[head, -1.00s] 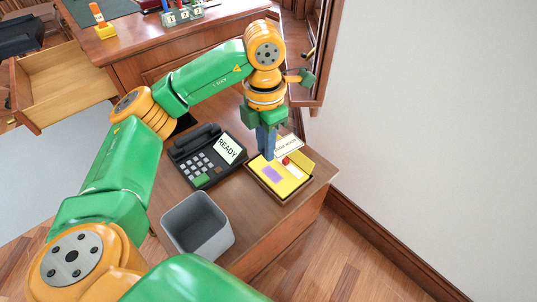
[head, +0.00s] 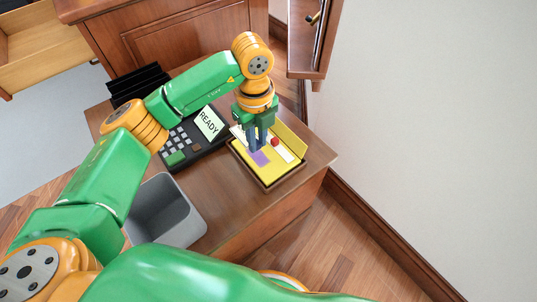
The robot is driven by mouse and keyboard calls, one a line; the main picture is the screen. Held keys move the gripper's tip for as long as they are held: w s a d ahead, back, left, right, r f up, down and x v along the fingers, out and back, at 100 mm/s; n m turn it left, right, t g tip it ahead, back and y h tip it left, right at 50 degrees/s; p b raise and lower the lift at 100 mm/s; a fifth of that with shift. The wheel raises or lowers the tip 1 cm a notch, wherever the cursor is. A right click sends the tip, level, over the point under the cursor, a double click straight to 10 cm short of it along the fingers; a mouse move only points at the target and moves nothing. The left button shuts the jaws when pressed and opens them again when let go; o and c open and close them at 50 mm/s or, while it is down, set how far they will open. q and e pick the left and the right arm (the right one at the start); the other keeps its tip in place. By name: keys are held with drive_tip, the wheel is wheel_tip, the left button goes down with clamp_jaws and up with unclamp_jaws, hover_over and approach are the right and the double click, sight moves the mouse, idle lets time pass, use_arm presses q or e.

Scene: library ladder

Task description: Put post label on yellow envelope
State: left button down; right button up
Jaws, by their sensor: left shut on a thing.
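The yellow envelope (head: 285,176) lies flat in a shallow dark-rimmed tray on the wooden desk. A raised yellow flap (head: 291,139) shows at its far right side. A small purple label (head: 261,158) is at the left part of the envelope. My left gripper (head: 256,149) points down over the envelope and is shut, its fingertips at the purple label, which appears to be what it grips. The fingers hide part of the label, and I cannot tell whether it touches the envelope. My right gripper is out of view.
A small red thing (head: 275,142) and a white patch (head: 284,154) are beside the fingers. A black phone-like device (head: 190,137) with a READY screen (head: 209,122) stands left of the tray. A grey bin (head: 165,212) is nearer. A wooden cabinet (head: 170,45) stands behind; the desk's right edge is clear.

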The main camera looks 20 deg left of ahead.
sight(269, 165)
use_arm(q)
drive_tip(key=d+f, duration=0.1)
drive_tip(key=f, duration=0.1)
drive_tip(key=f+b, duration=0.1)
drive_tip(key=f, duration=0.1)
drive_tip(key=d+f, duration=0.1)
drive_tip(key=f, duration=0.1)
drive_tip(key=shift+w+d+f, duration=0.1)
drive_tip(key=shift+d+f, duration=0.15)
drive_tip(key=shift+d, duration=0.1)
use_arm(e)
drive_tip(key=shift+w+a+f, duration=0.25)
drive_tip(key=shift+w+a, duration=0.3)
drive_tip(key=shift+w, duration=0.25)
use_arm(q)
drive_tip(key=shift+f+b, duration=0.15)
drive_tip(key=shift+b, duration=0.15)
drive_tip(key=c, duration=0.8)
unclamp_jaws()
wheel_tip(269, 165, up, 12)
drive_tip(key=p, duration=0.3)
drive_tip(key=shift+r, duration=0.2)
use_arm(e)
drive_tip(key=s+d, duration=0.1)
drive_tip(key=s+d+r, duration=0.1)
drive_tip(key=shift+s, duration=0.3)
